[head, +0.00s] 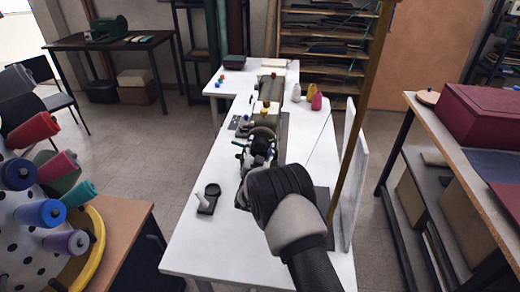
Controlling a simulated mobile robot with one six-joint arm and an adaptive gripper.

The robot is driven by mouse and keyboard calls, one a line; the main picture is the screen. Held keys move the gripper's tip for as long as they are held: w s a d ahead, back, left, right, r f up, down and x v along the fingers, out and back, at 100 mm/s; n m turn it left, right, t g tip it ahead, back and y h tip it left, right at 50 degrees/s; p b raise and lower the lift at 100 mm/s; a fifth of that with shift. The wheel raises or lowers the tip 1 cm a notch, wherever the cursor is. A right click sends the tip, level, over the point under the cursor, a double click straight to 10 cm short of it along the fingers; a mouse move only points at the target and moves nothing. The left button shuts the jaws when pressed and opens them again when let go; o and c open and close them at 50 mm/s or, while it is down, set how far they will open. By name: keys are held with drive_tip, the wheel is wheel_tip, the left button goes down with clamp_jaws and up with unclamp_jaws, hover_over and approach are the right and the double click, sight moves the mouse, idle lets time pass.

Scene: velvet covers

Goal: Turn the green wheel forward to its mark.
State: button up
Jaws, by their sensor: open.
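An olive-green sewing machine (271,88) stands on the white table (195,245), its long body running away from me. My gripper (254,152) is at the machine's near end, low over the table, and is open. My dark wrist covers much of this spot from behind. A dark rounded part shows just beyond the gripper, and small green bits show at its left. I cannot tell which of these belong to the green wheel. The wheel's mark is not visible, and contact between fingers and wheel cannot be made out.
A small black stand (209,199) lies left of my gripper. Yellow and pink spools (316,101) stand right of the machine. A brown upright pole (357,110) and a white panel (353,180) border the right side. A thread-spool rack (30,210) is at left.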

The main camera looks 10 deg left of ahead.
drive_tip(key=shift+c, duration=0.6)
drive_tip(key=c, duration=0.9)
drive_tip(key=shift+c, duration=0.2)
drive_tip(key=shift+n, duration=0.3)
drive_tip(key=n+b, duration=0.1)
drive_tip(key=n, duration=0.2)
drive_tip(key=shift+f+b, duration=0.1)
drive_tip(key=shift+b, duration=0.25)
drive_tip(key=n, duration=0.5)
drive_tip(key=shift+a+b, duration=0.1)
drive_tip(key=shift+b, duration=0.3)
drive_tip(key=n, duration=1.3)
drive_tip(key=shift+p, duration=0.3)
